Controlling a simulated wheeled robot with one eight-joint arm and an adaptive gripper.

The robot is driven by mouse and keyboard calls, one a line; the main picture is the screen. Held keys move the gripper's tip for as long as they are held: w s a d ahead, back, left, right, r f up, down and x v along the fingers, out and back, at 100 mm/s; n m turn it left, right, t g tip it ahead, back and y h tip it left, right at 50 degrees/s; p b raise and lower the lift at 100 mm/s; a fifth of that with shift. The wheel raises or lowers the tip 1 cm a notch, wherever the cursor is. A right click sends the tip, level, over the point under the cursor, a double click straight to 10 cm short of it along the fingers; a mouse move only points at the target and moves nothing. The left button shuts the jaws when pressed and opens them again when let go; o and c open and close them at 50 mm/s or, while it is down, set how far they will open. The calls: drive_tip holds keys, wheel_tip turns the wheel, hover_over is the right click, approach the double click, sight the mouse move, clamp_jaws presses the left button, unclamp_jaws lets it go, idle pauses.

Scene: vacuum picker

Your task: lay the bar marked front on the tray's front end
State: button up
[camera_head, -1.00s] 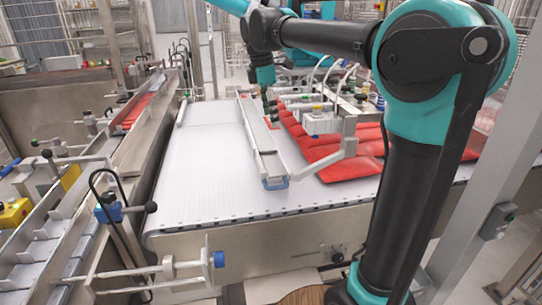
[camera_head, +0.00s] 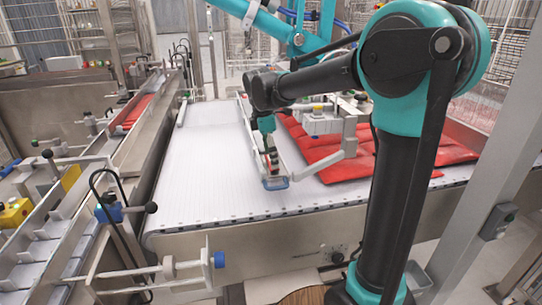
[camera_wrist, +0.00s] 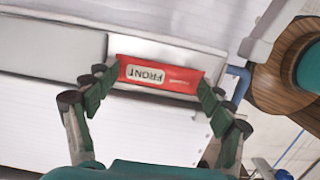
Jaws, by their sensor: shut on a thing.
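The red bar marked FRONT (camera_wrist: 160,75) is in the wrist view, its label upside down. My gripper (camera_wrist: 160,88) is shut on it, with one green-padded finger at each short end. The tray is a long, narrow pale metal piece on the conveyor; its grey top (camera_wrist: 50,45) runs off to the left in the wrist view. The bar shows over the tray's right part there; whether it touches the tray I cannot tell. My arm hides part of the tray.
A white conveyor belt (camera_head: 200,165) lies clear to the left of the tray. Red packs (camera_head: 340,160) lie to the right, beside a metal bracket (camera_head: 345,150). A metal channel line with blue clamps (camera_head: 110,212) stands at the left.

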sight(266, 163)
drive_tip(key=o, duration=1)
drive_tip(key=r, duration=0.4)
drive_tip(key=a+r, duration=0.1)
drive_tip(key=r, duration=0.7)
drive_tip(key=shift+s+a, duration=0.2)
drive_tip(key=shift+a, duration=0.2)
